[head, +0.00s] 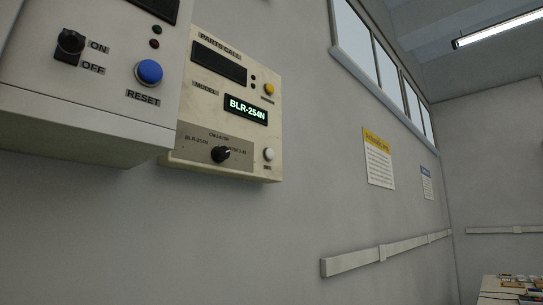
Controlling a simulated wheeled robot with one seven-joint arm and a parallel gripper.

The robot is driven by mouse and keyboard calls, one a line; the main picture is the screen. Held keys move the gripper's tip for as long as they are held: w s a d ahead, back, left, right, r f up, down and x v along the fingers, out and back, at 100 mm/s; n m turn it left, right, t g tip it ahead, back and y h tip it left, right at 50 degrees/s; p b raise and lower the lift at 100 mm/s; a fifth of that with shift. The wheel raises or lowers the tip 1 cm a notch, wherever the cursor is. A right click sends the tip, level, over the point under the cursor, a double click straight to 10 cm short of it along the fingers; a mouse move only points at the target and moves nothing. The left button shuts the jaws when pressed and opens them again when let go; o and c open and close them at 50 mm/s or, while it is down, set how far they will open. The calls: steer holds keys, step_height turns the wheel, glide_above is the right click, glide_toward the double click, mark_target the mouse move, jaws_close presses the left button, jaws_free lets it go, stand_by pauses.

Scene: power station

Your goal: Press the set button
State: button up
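A cream wall panel (216,150) labelled "PARTS CALL" hangs on the grey wall at the upper left of the head view. Its small white button (268,154) sits at the lower right of the panel; the tiny label under it looks like "SET" but is too small to read surely. The green-lit display (246,109) reads "BLR-254N". A yellow button (268,89) is at the upper right of the panel. My gripper is not in view.
A nearer white panel (85,85) with a blue RESET button (148,73) and an ON/OFF knob (70,42) juts out at left. A rail (375,255) runs along the wall. A cluttered table (495,287) stands far right.

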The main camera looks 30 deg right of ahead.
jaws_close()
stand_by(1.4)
